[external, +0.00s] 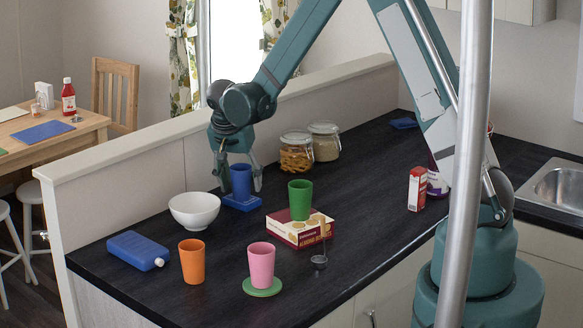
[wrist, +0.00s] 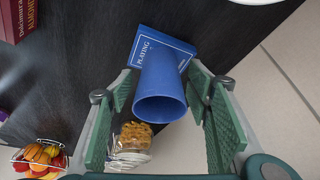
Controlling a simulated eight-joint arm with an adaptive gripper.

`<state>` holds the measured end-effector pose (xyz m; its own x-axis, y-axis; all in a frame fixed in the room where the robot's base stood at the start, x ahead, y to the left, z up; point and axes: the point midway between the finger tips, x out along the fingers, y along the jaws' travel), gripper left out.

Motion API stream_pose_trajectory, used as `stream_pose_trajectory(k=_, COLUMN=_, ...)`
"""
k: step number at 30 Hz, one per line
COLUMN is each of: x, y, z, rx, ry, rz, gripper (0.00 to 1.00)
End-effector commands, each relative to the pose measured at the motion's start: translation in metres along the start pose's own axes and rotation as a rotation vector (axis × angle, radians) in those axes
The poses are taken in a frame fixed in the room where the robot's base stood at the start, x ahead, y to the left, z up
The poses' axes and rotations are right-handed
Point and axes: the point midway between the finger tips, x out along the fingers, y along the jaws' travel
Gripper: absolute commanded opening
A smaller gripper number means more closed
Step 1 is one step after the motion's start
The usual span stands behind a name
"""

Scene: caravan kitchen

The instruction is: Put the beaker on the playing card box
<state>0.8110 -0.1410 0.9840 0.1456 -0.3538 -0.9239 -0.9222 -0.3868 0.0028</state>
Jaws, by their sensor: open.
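A blue beaker (external: 241,183) stands upright on the blue playing card box (external: 248,204), which lies flat on the dark counter. In the wrist view the gripper (wrist: 160,84) has a gap between the left finger and the beaker; the right finger is close, and contact there is unclear.
A white bowl (external: 194,210) stands just left of the box. A green beaker (external: 300,199) on a red carton (external: 297,233) is at the right. Glass jars (external: 297,158) stand behind. Orange (external: 192,262) and pink (external: 261,265) beakers and a blue flask (external: 136,249) are nearer the front.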

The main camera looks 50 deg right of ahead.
Motion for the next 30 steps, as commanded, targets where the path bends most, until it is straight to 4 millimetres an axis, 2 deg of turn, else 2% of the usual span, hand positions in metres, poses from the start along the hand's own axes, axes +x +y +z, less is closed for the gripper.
stream_pose_trajectory(k=5, x=-0.004, y=0.0, z=-0.002, rx=0.0, ry=0.0, rz=0.0, gripper=0.5)
stream_pose_trajectory(k=11, x=-0.019, y=0.0, z=-0.001, rx=0.0, ry=0.0, rz=0.0, gripper=0.5)
stream_pose_trajectory(k=30, x=-0.098, y=0.0, z=-0.001, rx=0.0, ry=0.0, rz=0.0, gripper=0.5)
